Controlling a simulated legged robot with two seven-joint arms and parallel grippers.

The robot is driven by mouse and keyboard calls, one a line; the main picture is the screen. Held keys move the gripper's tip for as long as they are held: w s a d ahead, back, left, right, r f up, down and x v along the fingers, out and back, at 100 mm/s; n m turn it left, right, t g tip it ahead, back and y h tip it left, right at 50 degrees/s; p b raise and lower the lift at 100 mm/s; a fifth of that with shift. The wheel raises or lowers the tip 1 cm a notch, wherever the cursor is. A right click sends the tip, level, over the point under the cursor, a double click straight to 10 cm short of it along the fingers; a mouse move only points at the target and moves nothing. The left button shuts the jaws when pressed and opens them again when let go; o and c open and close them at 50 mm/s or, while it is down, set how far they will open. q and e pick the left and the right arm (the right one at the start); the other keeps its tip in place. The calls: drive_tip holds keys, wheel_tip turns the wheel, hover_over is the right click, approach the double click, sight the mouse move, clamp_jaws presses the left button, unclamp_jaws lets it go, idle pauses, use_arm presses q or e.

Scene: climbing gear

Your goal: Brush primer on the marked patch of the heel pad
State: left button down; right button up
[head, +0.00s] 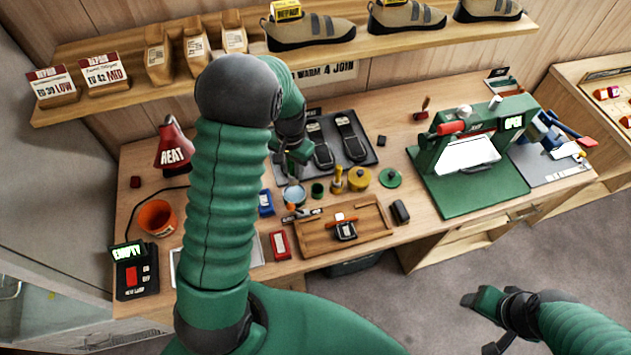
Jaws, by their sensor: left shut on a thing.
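My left gripper (292,158) is over the back middle of the workbench, beside the dark mat. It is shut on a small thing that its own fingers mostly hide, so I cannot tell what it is. Below it stands a round pot with a pale blue top (295,195). A small dark piece (346,231) sits in the wooden tray (375,213); I cannot tell whether it is the heel pad, and no marked patch can be made out. My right gripper (488,323) is open and empty over the floor at the lower right.
Dark sole-shaped pieces lie on the dark mat (366,157). A yellow tin (358,179) and a green lid (390,178) stand near the pot. The red heat lamp (173,146) and orange cup (157,217) are left. A green machine (470,150) stands right.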

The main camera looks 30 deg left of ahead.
sight(293, 182)
use_arm(q)
drive_tip(key=shift+a, duration=0.25)
drive_tip(key=f+b, duration=0.5)
drive_tip(key=shift+d+f, duration=0.2)
drive_tip(key=shift+f, duration=0.25)
drive_tip(key=shift+a, duration=0.1)
drive_tip(key=shift+f+b, duration=0.35)
drive_tip(key=shift+f, duration=0.05)
idle(0.4)
drive_tip(key=shift+s, duration=0.1)
idle(1.0)
